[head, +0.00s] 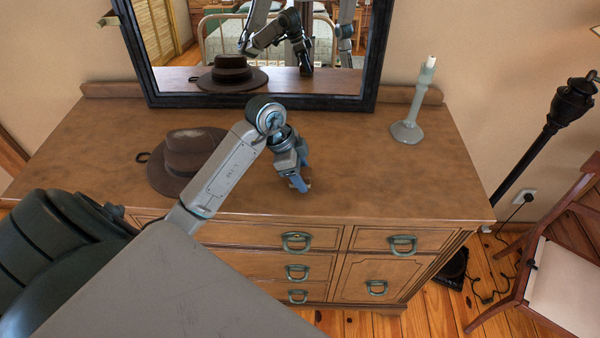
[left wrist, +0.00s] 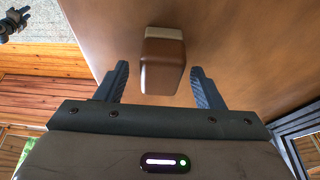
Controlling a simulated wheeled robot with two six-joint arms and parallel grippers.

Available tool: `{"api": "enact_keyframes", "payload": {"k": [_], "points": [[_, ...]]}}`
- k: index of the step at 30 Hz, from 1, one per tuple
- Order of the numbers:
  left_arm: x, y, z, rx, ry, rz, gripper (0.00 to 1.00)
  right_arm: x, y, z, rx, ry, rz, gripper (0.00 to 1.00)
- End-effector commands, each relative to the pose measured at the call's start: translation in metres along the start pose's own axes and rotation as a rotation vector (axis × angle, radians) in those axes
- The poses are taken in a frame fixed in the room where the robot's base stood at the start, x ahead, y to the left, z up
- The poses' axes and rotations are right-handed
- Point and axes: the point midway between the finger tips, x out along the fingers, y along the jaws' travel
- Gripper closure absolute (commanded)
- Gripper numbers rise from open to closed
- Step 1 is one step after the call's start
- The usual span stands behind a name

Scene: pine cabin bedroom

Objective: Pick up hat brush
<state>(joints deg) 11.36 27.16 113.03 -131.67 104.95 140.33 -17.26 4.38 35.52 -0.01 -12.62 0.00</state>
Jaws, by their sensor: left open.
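The hat brush (left wrist: 162,62), a small brown block with a pale band along one edge, lies on the dresser top in the left wrist view. My left gripper (left wrist: 160,86) is open, with one finger on each side of the brush and a gap to each. In the head view my left gripper (head: 300,186) is low over the dresser near its front edge. It hides most of the brush there; only a small brown bit (head: 307,182) shows beside the fingers. My right gripper is not in view.
A brown hat (head: 190,152) lies on the dresser (head: 350,170) left of my arm. A mirror (head: 340,80) stands behind, and a pale candlestick (head: 408,128) stands at the back right. The dresser top right of my gripper is clear. A lamp (head: 572,105) and chair (head: 565,270) stand at right.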

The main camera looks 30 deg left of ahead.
Motion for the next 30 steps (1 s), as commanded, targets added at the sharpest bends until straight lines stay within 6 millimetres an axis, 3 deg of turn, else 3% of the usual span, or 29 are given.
{"api": "enact_keyframes", "payload": {"k": [9, 17, 30], "points": [[0.007, 0.0, 0.0003, 0.001, 0.0, -0.001, 0.38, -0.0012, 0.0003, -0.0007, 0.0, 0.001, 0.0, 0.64], [0.0066, 0.0, 0.0002, 0.001, 0.0, -0.001, 0.88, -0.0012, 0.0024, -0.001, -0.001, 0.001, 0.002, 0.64], [-0.0005, -0.0001, -0.0028, 0.001, 0.0, -0.001, 0.88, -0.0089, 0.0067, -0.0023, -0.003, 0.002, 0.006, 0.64]]}}
